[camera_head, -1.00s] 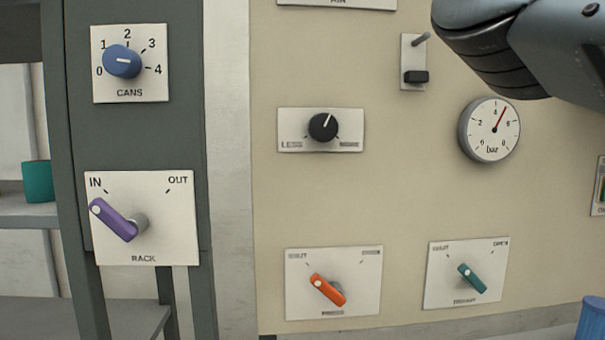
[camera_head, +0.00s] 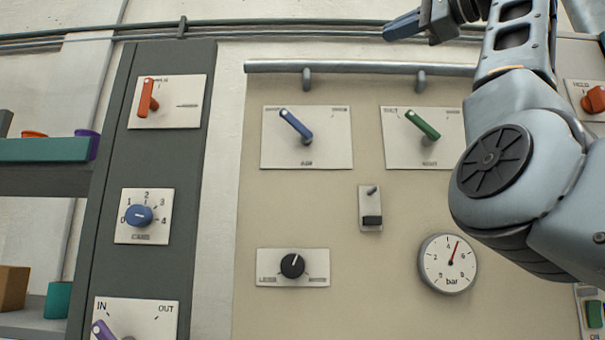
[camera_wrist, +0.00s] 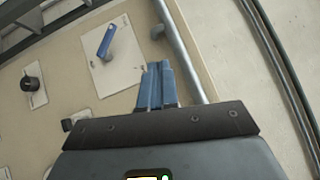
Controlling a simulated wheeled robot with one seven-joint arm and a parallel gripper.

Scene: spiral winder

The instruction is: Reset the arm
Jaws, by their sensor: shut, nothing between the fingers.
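My gripper (camera_head: 402,26) is at the top of the head view, raised above the beige panel (camera_head: 340,215) and pointing left. In the wrist view its blue fingers (camera_wrist: 157,86) are together with nothing between them. They appear in front of the panel's edge there, near a grey rail (camera_wrist: 183,50). My arm covers the right part of the panel in the head view.
The grey rail (camera_head: 360,69) runs along the panel's top. Below it are a blue lever (camera_head: 296,125), a green lever (camera_head: 422,125), a small switch (camera_head: 371,208), a black knob (camera_head: 292,265) and a gauge (camera_head: 448,263). A dark column (camera_head: 85,235) with more knobs stands left.

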